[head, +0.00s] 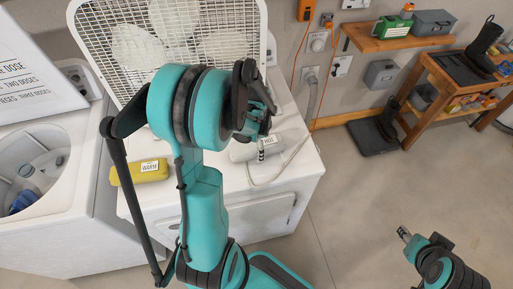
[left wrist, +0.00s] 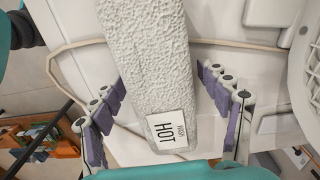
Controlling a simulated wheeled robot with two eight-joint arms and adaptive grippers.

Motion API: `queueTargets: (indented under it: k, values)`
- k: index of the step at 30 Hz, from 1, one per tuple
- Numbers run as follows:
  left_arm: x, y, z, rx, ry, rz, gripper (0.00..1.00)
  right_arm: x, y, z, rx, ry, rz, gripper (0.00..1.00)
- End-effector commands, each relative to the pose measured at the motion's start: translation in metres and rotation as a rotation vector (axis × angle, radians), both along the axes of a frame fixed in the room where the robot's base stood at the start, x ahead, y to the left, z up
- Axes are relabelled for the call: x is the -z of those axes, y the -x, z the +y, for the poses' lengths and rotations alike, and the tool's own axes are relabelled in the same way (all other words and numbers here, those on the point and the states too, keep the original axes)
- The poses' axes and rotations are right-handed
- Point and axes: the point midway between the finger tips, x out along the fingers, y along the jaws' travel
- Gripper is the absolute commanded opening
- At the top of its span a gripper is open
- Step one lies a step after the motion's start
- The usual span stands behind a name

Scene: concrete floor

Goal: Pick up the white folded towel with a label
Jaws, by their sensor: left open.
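The white folded towel (head: 243,151) lies on the white machine top (head: 293,165) under my left gripper (head: 262,122). Its label reads HOT in the left wrist view, where the textured towel (left wrist: 148,60) runs lengthwise between the fingers. My left gripper (left wrist: 160,84) is open, with purple-padded fingers on both sides of the towel and visible gaps. Part of the towel is hidden by my arm in the head view. A yellow towel (head: 142,172) labelled WARM lies further left. My right gripper (head: 404,234) is at the lower right over the floor; its opening is unclear.
A pale cord (head: 272,180) runs across the machine top beside and behind the white towel. A white box fan (head: 130,45) stands behind. An open washer (head: 45,165) is at left.

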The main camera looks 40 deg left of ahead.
Motion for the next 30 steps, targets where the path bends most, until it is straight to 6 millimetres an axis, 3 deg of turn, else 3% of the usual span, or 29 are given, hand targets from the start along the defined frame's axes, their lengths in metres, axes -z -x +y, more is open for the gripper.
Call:
queueTargets:
  k: [1, 6, 8, 20, 28, 30]
  values:
    - [0.000, 0.000, 0.000, 0.000, 0.000, 0.000, 0.76, 0.000, 0.000, 0.000, 0.000, 0.000, 0.000, 0.40]
    - [0.000, 0.000, 0.000, 0.000, 0.000, 0.000, 0.31, 0.000, 0.000, 0.000, 0.000, 0.000, 0.000, 0.40]
    - [0.000, 0.000, 0.000, 0.000, 0.000, 0.000, 0.18, 0.000, 0.000, 0.000, 0.000, 0.000, 0.000, 0.40]
    - [-0.006, 0.000, 0.000, 0.000, 0.000, 0.000, 0.17, -0.002, 0.000, 0.000, 0.000, 0.000, 0.000, 0.40]
    - [-0.047, 0.000, 0.000, 0.000, 0.000, 0.000, 0.17, -0.017, 0.000, 0.000, 0.000, 0.000, 0.000, 0.40]
    - [-0.054, 0.012, -0.013, 0.003, 0.000, 0.000, 0.17, -0.020, 0.000, 0.000, 0.000, 0.000, 0.000, 0.40]
